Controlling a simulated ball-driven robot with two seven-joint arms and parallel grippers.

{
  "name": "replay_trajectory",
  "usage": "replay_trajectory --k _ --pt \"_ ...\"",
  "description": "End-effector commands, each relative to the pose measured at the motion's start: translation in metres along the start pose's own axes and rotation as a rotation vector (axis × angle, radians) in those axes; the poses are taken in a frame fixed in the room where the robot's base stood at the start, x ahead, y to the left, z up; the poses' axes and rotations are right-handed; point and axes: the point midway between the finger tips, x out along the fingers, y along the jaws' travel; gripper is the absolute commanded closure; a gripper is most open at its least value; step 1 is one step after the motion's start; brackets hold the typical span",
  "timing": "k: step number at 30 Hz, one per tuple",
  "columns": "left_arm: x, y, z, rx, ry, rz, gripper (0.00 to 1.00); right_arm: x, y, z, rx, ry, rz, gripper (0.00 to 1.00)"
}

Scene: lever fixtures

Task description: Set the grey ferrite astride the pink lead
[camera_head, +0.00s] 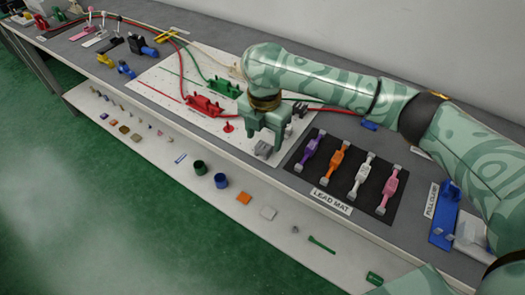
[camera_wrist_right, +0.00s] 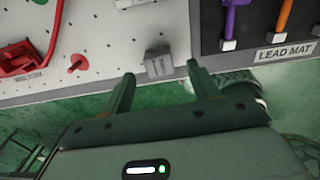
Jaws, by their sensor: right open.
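The grey ferrite (camera_head: 263,149) is a small grey block near the front edge of the white perforated board. In the right wrist view the ferrite (camera_wrist_right: 158,62) shows just beyond and between my fingertips, apart from them as far as I can see. My right gripper (camera_head: 266,132) points down over it, open and empty; its two fingers also show in the wrist view (camera_wrist_right: 160,75). The pink lead (camera_head: 389,188) lies on the black lead mat (camera_head: 322,188), rightmost in the row, with grey blocks at its ends. My left gripper is not in view.
Purple (camera_head: 312,147), orange (camera_head: 336,159) and white (camera_head: 361,175) leads lie beside the pink one. A red fixture (camera_head: 204,105), a green fixture (camera_head: 224,87) and a red peg (camera_head: 228,127) stand on the board. A blue fixture (camera_head: 442,220) stands right of the mat. A lower shelf holds small items.

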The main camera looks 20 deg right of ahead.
Motion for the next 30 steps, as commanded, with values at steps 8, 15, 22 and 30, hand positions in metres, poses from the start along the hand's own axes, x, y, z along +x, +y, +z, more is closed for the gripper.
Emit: replay_trajectory --k 8,15,22,30 --pt "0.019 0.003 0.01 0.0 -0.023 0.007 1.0 0.031 0.001 0.0 -0.001 0.0 0.001 0.4" --pt "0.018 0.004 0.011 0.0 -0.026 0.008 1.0 0.029 0.001 0.0 -0.001 -0.001 0.001 0.76" --pt "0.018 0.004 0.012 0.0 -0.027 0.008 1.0 0.029 0.001 0.0 -0.001 -0.001 0.001 0.89" --pt "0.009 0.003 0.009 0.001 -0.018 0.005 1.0 0.017 0.001 -0.001 -0.001 -0.003 0.003 0.89"
